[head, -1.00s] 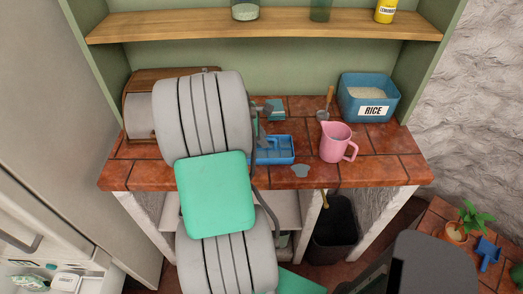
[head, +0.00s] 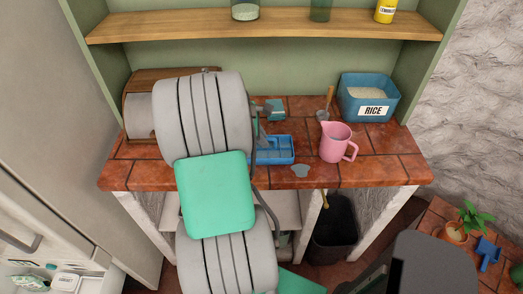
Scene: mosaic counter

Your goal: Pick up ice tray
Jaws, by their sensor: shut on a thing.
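The blue ice tray (head: 279,150) is on the tiled counter, left of the pink jug. Its left part is hidden behind my arm. My gripper (head: 266,136) is at the tray's back left edge, largely hidden by my arm, and is shut on the tray. I cannot tell whether the tray is clear of the counter.
A pink jug (head: 335,142) stands just right of the tray. A blue rice bin (head: 368,97) and a small scoop (head: 325,104) are behind it. A grey patch (head: 300,170) lies at the counter's front. A wooden shelf (head: 280,25) runs above. The counter's right end is clear.

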